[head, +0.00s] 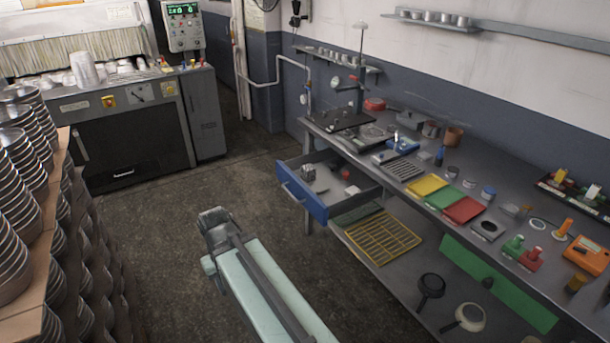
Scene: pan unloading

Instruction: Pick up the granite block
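I cannot tell for sure which thing is the granite block. A small grey block-like thing (309,173) sits in the open blue-fronted drawer (303,200). A grey boxy thing (410,118) stands farther back on the bench. My gripper (211,219) is at the end of my pale green arm, over the floor, left of the drawer and apart from the bench. Its fingers are too small and dark to read, and I see nothing clearly held.
The bench (415,215) carries yellow, green and red mats (465,210), small jars and tools. The drawer juts out over the floor. Stacked pans (20,210) stand at the left, a machine (130,130) behind. The floor between is clear.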

